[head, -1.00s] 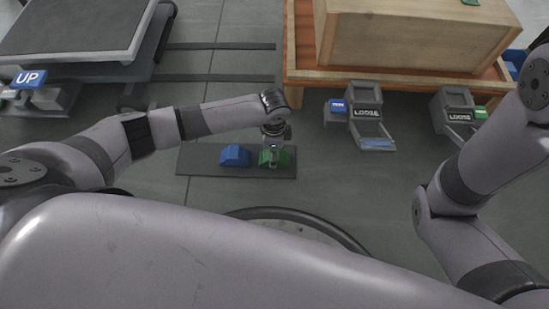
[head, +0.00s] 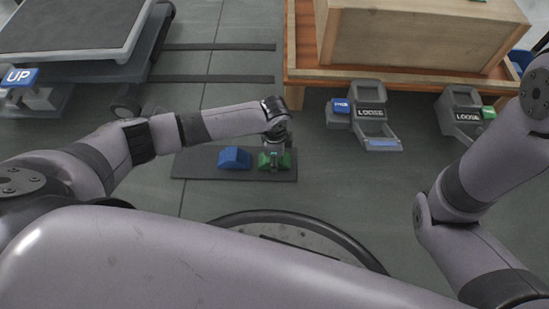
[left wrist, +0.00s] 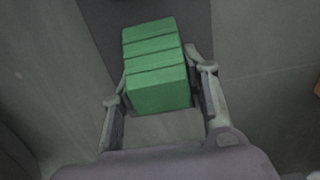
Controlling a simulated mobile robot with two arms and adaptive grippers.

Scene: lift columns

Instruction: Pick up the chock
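A green chock (head: 285,161) sits at the right part of a dark mat (head: 200,170) on the floor, beside a blue chock (head: 235,158). My left gripper (head: 274,160) is down at the green chock from above. In the left wrist view the ridged green chock (left wrist: 157,75) lies between the fingers of my left gripper (left wrist: 158,72), one finger close along each side. I cannot tell whether the fingers press on it. No lift off the mat is visible. My right arm comes in at the right; its gripper is out of view.
A lift platform with a blue UP sign (head: 20,76) stands at the left. A wooden crate (head: 400,40) rests on an orange-edged pallet (head: 300,74) at the back. Two grey units marked LOOSE (head: 371,113) (head: 467,117) stand before it. Floor right of the mat is clear.

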